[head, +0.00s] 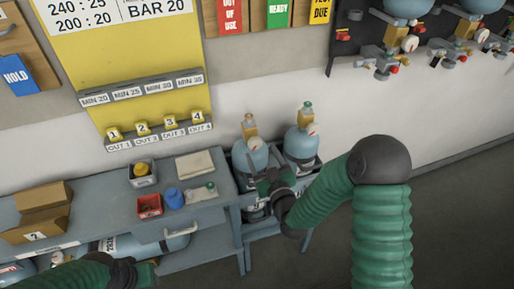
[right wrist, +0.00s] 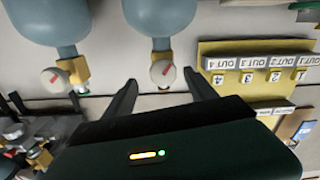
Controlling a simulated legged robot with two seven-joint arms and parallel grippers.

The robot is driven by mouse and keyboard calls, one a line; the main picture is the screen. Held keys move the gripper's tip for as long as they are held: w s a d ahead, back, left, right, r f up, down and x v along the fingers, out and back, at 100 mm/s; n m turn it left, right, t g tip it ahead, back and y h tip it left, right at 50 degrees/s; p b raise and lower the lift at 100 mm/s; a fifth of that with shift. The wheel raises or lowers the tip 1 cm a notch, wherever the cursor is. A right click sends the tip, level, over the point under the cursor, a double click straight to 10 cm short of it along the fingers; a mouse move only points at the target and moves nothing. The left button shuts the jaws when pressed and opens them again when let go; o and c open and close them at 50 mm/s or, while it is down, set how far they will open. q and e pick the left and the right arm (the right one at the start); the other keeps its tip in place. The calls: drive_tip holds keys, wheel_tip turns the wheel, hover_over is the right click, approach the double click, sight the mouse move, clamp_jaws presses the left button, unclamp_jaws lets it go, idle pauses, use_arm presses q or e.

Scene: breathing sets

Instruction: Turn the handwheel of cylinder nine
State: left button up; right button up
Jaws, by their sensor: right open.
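Two blue-grey cylinders stand side by side in a rack, the left one (head: 250,157) and the right one (head: 301,144). Each has a brass valve, a round gauge and a small handwheel on top; I cannot read which is nine. The left one's handwheel (head: 248,117) is pale, the right one's (head: 307,106) green. My right gripper (head: 266,184) is in front of the left cylinder. In the right wrist view, its open, empty fingers (right wrist: 160,82) point towards that cylinder's valve and gauge (right wrist: 163,72), apart from them. My left gripper (head: 128,272) is low at left, its jaws unclear.
A blue-grey bench (head: 105,200) left of the rack holds a red bin (head: 149,206), a blue cap (head: 174,198) and brown boxes (head: 45,198). A yellow board (head: 135,60) with numbered tags hangs behind. More cylinders (head: 407,8) hang at upper right. Floor at lower right is clear.

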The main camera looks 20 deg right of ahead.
sight(256, 146)
drive_tip(key=w, duration=0.3)
drive_tip(key=w+a, duration=0.1)
drive_tip(key=w, duration=0.1)
drive_tip(key=shift+w, duration=0.2)
use_arm(q)
drive_tip(key=shift+a+r, duration=0.15)
drive_tip(key=shift+a, duration=0.2)
use_arm(e)
drive_tip(key=shift+d, duration=0.1)
drive_tip(key=shift+d, duration=0.1)
drive_tip(key=c, duration=1.4)
use_arm(q)
drive_tip(key=shift+d, duration=0.1)
